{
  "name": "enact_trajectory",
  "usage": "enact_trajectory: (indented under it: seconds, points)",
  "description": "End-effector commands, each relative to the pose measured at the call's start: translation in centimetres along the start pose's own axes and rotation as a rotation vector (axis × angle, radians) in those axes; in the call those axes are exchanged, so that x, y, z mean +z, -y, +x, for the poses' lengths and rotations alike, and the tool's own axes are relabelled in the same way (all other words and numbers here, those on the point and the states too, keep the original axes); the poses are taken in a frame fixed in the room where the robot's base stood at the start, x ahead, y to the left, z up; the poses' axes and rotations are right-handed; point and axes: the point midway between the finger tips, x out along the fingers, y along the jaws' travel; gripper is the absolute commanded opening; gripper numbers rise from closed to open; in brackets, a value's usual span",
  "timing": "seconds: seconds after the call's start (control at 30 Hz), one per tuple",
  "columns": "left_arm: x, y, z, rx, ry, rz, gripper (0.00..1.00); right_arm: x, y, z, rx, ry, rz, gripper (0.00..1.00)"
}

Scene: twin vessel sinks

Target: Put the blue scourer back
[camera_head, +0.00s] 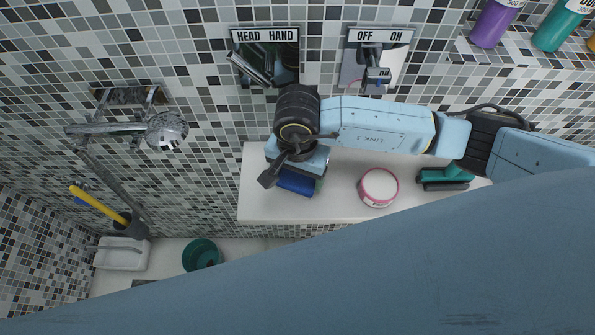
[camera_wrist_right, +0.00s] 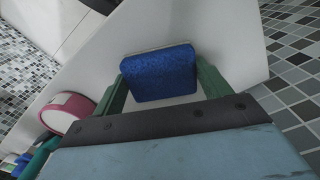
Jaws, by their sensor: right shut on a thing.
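The blue scourer (camera_wrist_right: 160,74) is a small blue block with a rough face. In the right wrist view it sits between the two green fingers of my right gripper (camera_wrist_right: 163,88), which is shut on it. In the head view the scourer (camera_head: 296,182) shows just below my right gripper (camera_head: 297,176), over the left part of the white ledge (camera_head: 340,205). I cannot tell whether it touches the ledge. My left gripper is not in view.
A pink-rimmed round tub (camera_head: 379,187) stands on the ledge to the right of the scourer. A teal-and-black brush-like item (camera_head: 445,178) lies further right. Two control plates (camera_head: 266,56) and (camera_head: 375,56) are on the tiled wall behind. A green cup (camera_head: 201,254) stands lower left.

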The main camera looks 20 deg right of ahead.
Motion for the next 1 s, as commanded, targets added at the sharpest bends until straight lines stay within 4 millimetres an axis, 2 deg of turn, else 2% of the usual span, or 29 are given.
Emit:
enact_trajectory:
  seconds: [0.07, 0.1, 0.23, 0.53, 0.63, 0.77, 1.0]
  points:
    - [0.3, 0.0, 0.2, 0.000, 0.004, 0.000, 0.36, 0.0, 0.0, 0.1, 0.000, 0.000, 0.000, 0.58]
    - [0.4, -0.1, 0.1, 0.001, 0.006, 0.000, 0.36, 0.0, 0.0, 0.1, 0.000, 0.000, 0.000, 0.80]
    - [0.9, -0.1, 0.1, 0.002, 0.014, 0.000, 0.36, 0.0, 0.0, 0.1, 0.001, 0.000, 0.000, 0.97]
    - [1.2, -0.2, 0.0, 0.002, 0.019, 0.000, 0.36, 0.0, 0.0, 0.0, 0.001, 0.000, 0.001, 0.98]
    - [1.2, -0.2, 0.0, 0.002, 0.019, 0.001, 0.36, -0.1, 0.0, -0.7, -0.001, -0.001, 0.000, 0.98]
    - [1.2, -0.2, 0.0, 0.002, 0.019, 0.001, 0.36, -0.1, 0.1, -2.8, -0.003, -0.004, -0.001, 0.98]
    - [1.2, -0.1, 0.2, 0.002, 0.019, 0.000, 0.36, -0.1, 0.1, -8.0, -0.004, -0.004, -0.001, 0.98]
